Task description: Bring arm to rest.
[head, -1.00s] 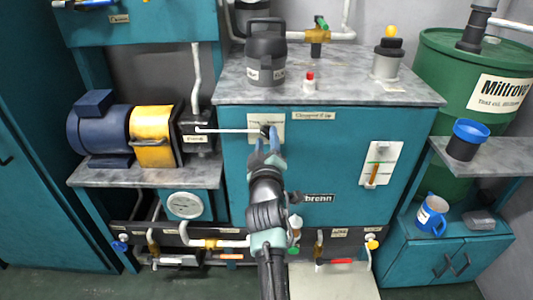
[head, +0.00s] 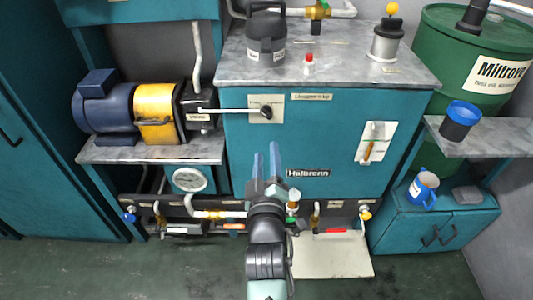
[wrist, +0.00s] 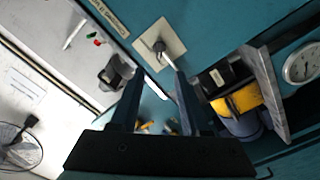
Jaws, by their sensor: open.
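My gripper (head: 266,160) is in front of the teal cabinet (head: 260,135), below a black knob (head: 266,112) on a pale square plate. Its two blue fingers are parallel and apart, with nothing between them. The fingers also show in the wrist view (wrist: 155,100), pointing towards the cabinet face. There the knob (wrist: 159,46) appears beyond the fingertips, not touched. A white rod (head: 228,111) runs left from the knob. My arm reaches up from the bottom of the head view.
A grey counter (head: 345,70) carries a dark canister (head: 265,42) and a red-capped bottle (head: 308,66). A blue and yellow motor (head: 155,115) stands left. Pipes and valves (head: 210,213) run low behind my arm. A pale panel (head: 335,257) lies right of my arm. Floor at left is clear.

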